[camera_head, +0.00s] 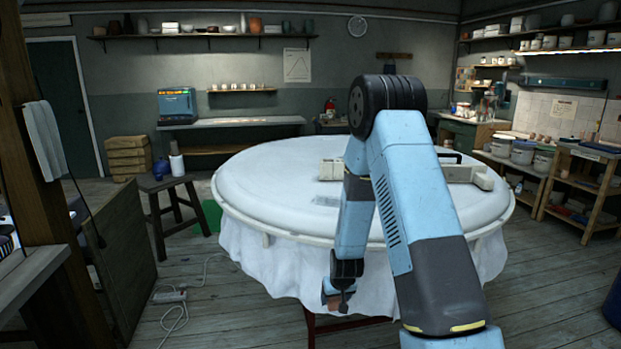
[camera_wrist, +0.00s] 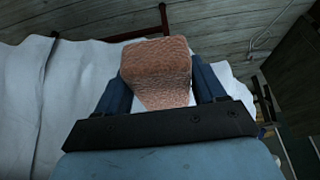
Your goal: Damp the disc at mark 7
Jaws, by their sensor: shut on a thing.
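The disc (camera_head: 270,190) is a wide, white, round slab on a cloth-draped round stand in the middle of the head view. A small grey patch (camera_head: 326,201) lies on its near part; I cannot read any mark numbers. My gripper (camera_head: 340,298) hangs in front of the disc's near edge, below the top surface, beside the draped cloth (camera_head: 275,270). In the wrist view my gripper (camera_wrist: 160,82) is shut on a brownish-pink, rough-textured block (camera_wrist: 158,70), which looks like a sponge. The block is apart from the disc's top. My arm hides part of the disc's right side.
Pale fittings (camera_head: 331,169) stand on the disc, with another (camera_head: 470,174) at its right. A stool (camera_head: 165,186) with a blue pot (camera_head: 161,166) stands to the left. A cable (camera_head: 180,318) lies on the floor. Shelves (camera_head: 585,170) line the right wall.

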